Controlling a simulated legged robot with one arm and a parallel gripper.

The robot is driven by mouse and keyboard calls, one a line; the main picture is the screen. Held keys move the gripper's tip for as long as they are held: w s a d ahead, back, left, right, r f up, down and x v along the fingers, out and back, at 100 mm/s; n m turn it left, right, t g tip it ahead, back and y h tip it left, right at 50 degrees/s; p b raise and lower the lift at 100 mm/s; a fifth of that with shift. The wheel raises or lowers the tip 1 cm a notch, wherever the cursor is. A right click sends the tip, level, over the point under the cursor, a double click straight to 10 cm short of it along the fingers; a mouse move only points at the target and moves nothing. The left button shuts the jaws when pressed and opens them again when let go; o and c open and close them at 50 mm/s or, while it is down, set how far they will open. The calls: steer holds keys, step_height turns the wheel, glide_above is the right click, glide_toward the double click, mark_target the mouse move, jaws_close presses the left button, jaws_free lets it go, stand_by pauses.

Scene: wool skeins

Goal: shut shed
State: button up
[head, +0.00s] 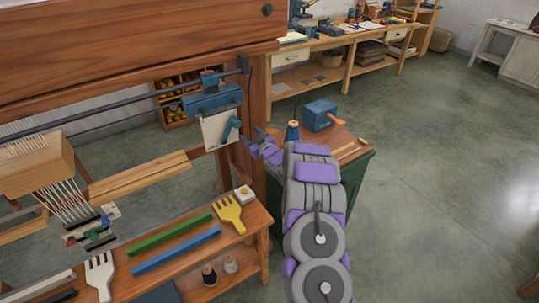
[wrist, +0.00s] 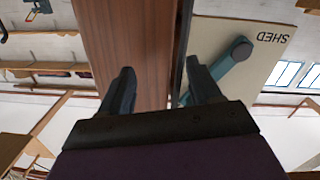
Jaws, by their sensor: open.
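A pale plate marked SHED (head: 211,133) is mounted on the loom's wooden post, under a blue box. A teal lever (head: 230,128) sits tilted on its right side. My gripper (head: 261,138) is just right of the lever in the head view, and its fingers are apart. In the wrist view the plate (wrist: 262,75) appears upside down and the lever (wrist: 226,64) slants down to the left. Its lower end is partly hidden behind the right finger of my gripper (wrist: 160,75). The gap between the fingers shows the brown post; whether a finger touches the lever I cannot tell.
The loom's wooden post (wrist: 125,35) stands close by the fingers. A low bench (head: 190,262) holds combs and green and blue bars. A green cabinet (head: 356,178) with a blue box (head: 319,115) stands behind my arm. The floor at right is clear.

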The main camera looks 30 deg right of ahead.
steer(key=s+d+f, duration=0.1)
steer(key=s+d, duration=0.1)
steer(key=s, duration=1)
steer(key=shift+s+d, duration=0.15)
steer(key=shift+s, duration=0.25)
stand_by(0.5)
stand_by(0.3)
steer(key=s+p, duration=0.3)
steer(key=s, duration=1.4)
steer(key=shift+d+r, duration=0.45)
